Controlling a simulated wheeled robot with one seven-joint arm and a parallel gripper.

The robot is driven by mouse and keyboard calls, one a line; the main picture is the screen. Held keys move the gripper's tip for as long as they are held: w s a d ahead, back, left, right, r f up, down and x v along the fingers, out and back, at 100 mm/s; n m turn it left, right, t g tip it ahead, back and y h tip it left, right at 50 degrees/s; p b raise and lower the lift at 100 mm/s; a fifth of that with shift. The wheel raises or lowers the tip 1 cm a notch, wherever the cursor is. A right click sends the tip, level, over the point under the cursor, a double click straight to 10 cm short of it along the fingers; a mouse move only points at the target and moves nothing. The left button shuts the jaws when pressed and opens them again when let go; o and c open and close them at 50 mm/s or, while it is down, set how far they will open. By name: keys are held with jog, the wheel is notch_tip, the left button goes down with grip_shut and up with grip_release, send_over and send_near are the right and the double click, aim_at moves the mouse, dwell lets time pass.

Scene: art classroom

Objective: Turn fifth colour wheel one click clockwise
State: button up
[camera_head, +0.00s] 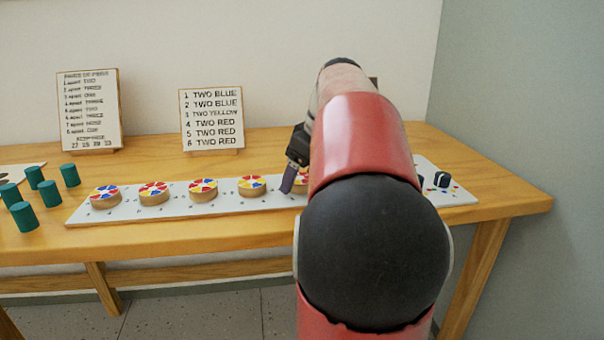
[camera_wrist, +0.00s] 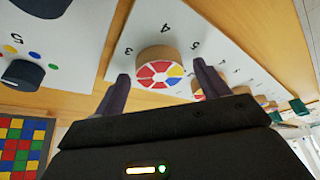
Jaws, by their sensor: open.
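The colour wheels sit in a row on a long white strip (camera_head: 130,211). Each is a round wooden knob with red, blue, yellow and white sectors. The fifth wheel from the left (camera_head: 302,180) is partly hidden behind my gripper (camera_head: 289,178) and arm. In the wrist view, my gripper (camera_wrist: 163,83) is open, with a finger to each side of a wheel (camera_wrist: 158,70) nearest the strip's end. This wheel shows mostly red and white, with some yellow and blue. It looks like the fifth, but I cannot be certain. Finger contact cannot be told.
A sign (camera_head: 213,118) lists TWO BLUE, TWO YELLOW and TWO RED lines. Another sign (camera_head: 90,110) stands to its left. Several green cylinders (camera_head: 70,175) stand at the left. A white panel with dark dials (camera_head: 441,180) lies to the right, partly behind my arm.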

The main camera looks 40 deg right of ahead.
jog(key=c, duration=1)
jog(key=m, duration=0.2)
jog(key=m+h, duration=0.2)
jog(key=m, duration=0.1)
jog(key=shift+a+m, duration=0.25)
jog(key=shift+m, duration=0.05)
jog(key=m+h+p, duration=0.1)
jog(key=m, duration=0.2)
jog(key=m+h, duration=0.1)
jog(key=m, duration=0.1)
jog(key=shift+w+m+g+p, duration=0.1)
jog(key=shift+m+g+p, duration=0.3)
jog(key=o, duration=1)
